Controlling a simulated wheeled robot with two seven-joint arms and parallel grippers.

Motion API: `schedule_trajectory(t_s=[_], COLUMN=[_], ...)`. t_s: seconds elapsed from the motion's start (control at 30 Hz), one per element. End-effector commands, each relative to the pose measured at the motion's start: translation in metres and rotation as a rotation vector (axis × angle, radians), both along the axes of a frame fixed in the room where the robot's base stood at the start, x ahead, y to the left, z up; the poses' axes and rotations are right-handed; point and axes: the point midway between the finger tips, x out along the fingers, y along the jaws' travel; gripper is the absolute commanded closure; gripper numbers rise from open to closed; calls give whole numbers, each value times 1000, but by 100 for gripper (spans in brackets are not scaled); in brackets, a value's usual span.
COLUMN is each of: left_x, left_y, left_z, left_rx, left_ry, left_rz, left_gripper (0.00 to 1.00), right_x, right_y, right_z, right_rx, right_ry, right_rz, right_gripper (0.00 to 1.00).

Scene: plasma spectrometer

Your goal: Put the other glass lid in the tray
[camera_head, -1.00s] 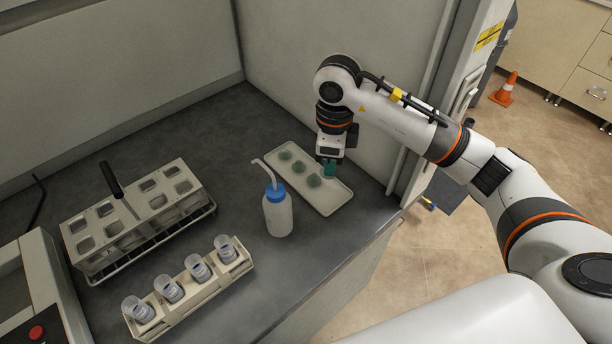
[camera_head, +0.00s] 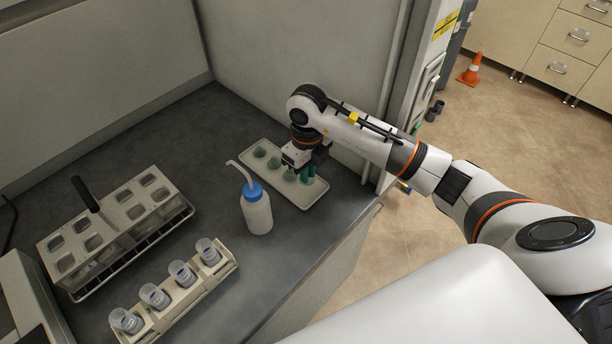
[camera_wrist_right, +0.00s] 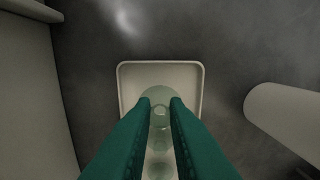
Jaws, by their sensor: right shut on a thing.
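The long white tray (camera_head: 318,192) lies on the dark bench beside the right wall. Three greenish round glass lids sit in a row in it: the far one (camera_head: 260,152), the middle one (camera_head: 274,163) and the near one (camera_head: 290,174). My right gripper (camera_head: 308,178), with green fingers, points down over the tray's near end. In the right wrist view, its fingers (camera_wrist_right: 160,104) are shut on a pale green glass lid (camera_wrist_right: 158,93), close to the tray's end (camera_wrist_right: 160,64). I cannot tell whether this lid touches the tray floor. My left gripper is out of view.
A wash bottle (camera_head: 257,212) with a blue cap stands close to the tray's left side. The bench edge (camera_head: 335,240) is near the tray's front.

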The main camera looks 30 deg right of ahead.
Motion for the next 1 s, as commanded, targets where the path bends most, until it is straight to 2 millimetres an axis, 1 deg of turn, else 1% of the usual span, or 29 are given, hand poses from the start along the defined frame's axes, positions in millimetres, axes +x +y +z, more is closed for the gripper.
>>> schedule_trajectory(t_s=[0.2,0.23,0.47,0.6,0.63,0.73,0.77,1.0], left_x=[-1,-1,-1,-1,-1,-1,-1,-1], left_y=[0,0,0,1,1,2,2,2], left_z=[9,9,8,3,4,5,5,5], left_rx=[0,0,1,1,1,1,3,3], left_ry=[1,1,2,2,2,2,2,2], left_rz=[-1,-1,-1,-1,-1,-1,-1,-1], left_gripper=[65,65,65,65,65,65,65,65], right_x=[-1,-1,0,0,0,-1,-1,-1], right_y=[1,1,0,0,0,0,0,0], right_z=[-29,-32,-34,-39,-38,-37,-37,-37], right_rx=[0,1,0,0,0,0,0,0], right_ry=[5,3,0,1,0,1,1,1], right_rz=[1,2,2,3,3,2,2,2], right_gripper=[100,100,100,100,83,67,65,65])
